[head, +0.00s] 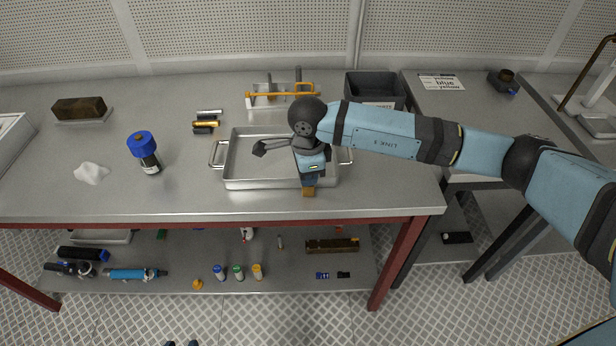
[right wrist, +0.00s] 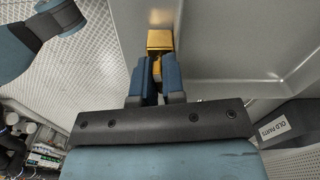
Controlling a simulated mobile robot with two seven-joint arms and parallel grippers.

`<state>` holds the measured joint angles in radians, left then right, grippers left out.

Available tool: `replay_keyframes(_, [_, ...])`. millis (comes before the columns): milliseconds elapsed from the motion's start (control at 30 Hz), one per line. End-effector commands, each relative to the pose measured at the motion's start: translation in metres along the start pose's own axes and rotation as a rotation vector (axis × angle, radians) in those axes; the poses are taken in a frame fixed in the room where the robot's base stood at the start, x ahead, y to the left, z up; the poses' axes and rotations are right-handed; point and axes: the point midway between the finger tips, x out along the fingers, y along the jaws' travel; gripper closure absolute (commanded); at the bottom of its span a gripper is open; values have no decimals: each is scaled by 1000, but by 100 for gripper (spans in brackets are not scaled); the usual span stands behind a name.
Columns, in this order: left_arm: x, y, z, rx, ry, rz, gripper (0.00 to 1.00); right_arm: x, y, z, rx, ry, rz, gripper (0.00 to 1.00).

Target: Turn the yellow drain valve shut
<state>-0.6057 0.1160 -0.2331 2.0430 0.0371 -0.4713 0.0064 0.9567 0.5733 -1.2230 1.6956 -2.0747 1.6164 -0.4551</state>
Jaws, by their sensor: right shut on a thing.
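The yellow drain valve (head: 308,191) sits at the front wall of the metal tray (head: 240,183), at the table's front edge. My right gripper (head: 309,178) points down at it and is shut on its handle. In the right wrist view the valve's brass-yellow block (right wrist: 160,40) shows just beyond my right fingertips (right wrist: 158,72), with a yellow piece between them. The fingers hide most of the handle, so its angle is unclear. Two dark tips of my left gripper (head: 181,344) show apart at the bottom edge of the head view, away from the table.
A blue-capped bottle (head: 145,153) and white crumpled cloth (head: 91,173) stand left of the tray. Behind it are an orange-handled rack (head: 283,94) and a dark bin (head: 375,87). The lower shelf (head: 150,250) holds several bottles and tools.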

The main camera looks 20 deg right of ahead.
Motion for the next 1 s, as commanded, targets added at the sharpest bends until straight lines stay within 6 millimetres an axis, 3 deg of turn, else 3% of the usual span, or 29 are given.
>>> replay_keyframes(400, [4,0,4,-7,-2,1,57,0,0,0,167,-1,0,100])
replay_keyframes(900, [3,-3,5,5,-4,1,57,-1,0,0,185,-1,-1,100])
replay_keyframes(1000, [3,-3,4,5,-4,1,57,-1,0,0,185,-1,-1,72])
